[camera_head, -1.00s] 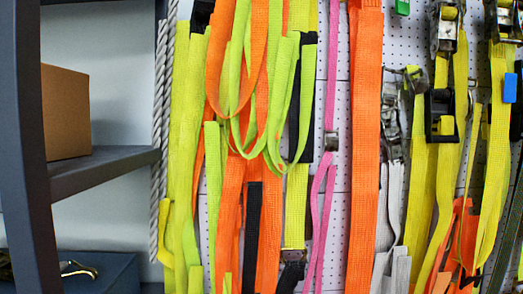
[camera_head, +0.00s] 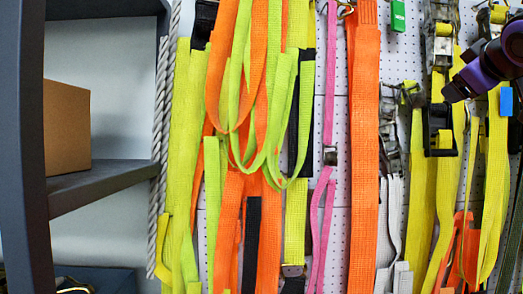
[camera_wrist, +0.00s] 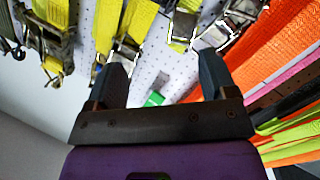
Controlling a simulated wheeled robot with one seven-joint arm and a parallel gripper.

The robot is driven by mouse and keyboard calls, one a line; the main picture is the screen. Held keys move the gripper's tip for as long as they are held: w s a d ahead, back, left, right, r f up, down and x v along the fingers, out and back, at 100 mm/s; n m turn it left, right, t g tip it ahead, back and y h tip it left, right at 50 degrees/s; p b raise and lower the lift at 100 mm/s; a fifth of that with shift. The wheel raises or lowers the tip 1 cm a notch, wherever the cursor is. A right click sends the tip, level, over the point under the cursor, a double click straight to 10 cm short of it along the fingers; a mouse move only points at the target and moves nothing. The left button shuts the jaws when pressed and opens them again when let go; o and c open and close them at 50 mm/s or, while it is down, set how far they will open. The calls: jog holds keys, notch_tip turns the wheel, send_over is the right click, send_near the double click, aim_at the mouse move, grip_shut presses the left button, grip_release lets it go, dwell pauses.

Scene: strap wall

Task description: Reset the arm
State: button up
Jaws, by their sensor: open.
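My gripper (camera_wrist: 163,70) shows in the wrist view, with its two dark fingers spread apart and nothing between them. Its purple body fills the bottom of that view. Behind the fingers are the pegboard wall, hanging straps and a small green tag (camera_wrist: 154,99). In the head view, a purple and black part of my arm (camera_head: 487,70) reaches in from the right edge, in front of the straps; its fingertips cannot be made out there.
Orange (camera_head: 364,150), yellow-green and pink straps hang on the pegboard. Metal ratchet buckles (camera_head: 440,60) and yellow straps (camera_head: 422,180) hang at the right. A dark shelf (camera_head: 105,180) with a brown box (camera_head: 67,127) stands at the left.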

jog(key=s+a+f+m+g+y, duration=0.1)
jog(key=s+a+f+g, duration=0.2)
jog(key=f, duration=0.7)
jog(key=s+a+f+m+g+y, duration=0.1)
jog(key=s+a+f+g, duration=0.3)
jog(key=s+f, duration=0.4)
jog(key=s+a+f+m+g+y, duration=0.2)
jog(key=s+a+f, duration=0.3)
jog(key=f, duration=0.8)
jog(key=shift+s+a+f+g+y, duration=0.3)
jog(key=shift+s+g+y, duration=0.1)
jog(key=shift+s+g, duration=0.35)
jog(key=shift+w, duration=0.15)
